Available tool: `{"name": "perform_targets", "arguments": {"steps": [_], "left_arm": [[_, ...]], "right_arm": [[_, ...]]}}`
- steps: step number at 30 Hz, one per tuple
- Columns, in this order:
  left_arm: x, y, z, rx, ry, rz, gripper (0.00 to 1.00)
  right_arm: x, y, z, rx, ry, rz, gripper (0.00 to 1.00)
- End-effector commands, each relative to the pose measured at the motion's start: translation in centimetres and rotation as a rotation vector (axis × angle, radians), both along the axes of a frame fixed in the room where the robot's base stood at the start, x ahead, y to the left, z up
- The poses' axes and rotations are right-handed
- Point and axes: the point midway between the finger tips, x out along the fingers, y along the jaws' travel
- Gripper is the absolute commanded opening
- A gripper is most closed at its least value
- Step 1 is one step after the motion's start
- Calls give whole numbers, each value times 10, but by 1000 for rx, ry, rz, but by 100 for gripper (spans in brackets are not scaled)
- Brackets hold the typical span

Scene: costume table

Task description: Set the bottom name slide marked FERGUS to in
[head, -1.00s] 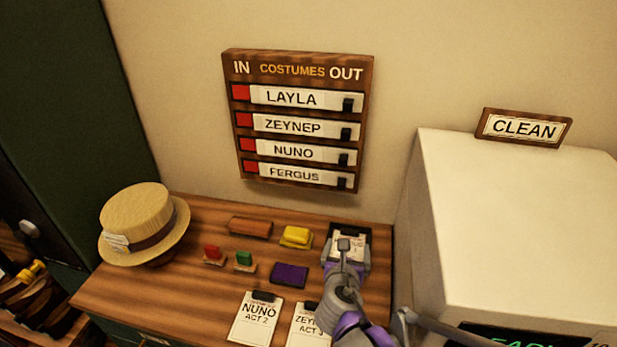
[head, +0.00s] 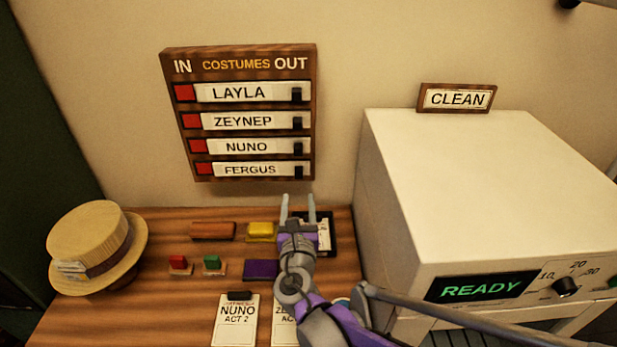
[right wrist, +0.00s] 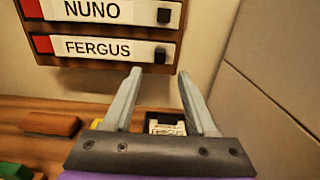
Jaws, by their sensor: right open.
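The wooden in/out board (head: 240,67) hangs on the wall, IN at its left and OUT at its right. The bottom slide marked FERGUS (head: 250,170) has its black knob (head: 297,170) at the right, OUT end, with red showing at the left. The FERGUS slide (right wrist: 98,48) and its knob (right wrist: 160,55) also show in the right wrist view. My right gripper (head: 298,197) is open and empty, just below the board's lower right corner, fingers pointing toward the wall. In the right wrist view the fingertips (right wrist: 160,72) are below the knob, apart from it. My left gripper is not in view.
The table holds a straw hat (head: 90,245), a purple block (head: 260,269), a yellow block (head: 261,231), small red and green pieces, name cards and a black tray (head: 328,250). A white machine (head: 470,170) reading READY stands close at the right.

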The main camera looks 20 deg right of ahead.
Motion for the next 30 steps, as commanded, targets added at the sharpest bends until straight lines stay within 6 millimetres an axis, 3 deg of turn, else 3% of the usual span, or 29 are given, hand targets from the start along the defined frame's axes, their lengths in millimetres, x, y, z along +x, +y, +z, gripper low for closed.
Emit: {"name": "perform_targets", "arguments": {"steps": [9, 15, 28, 30], "left_arm": [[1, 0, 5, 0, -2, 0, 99], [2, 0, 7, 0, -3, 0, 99], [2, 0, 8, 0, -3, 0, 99], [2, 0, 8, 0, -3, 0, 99]], "right_arm": [[58, -18, 0, -1, 1, -4, 57], [84, -25, 0, 0, 2, -3, 57], [94, -28, 0, 1, 2, -2, 57], [94, -28, 0, 1, 2, -2, 45]]}}
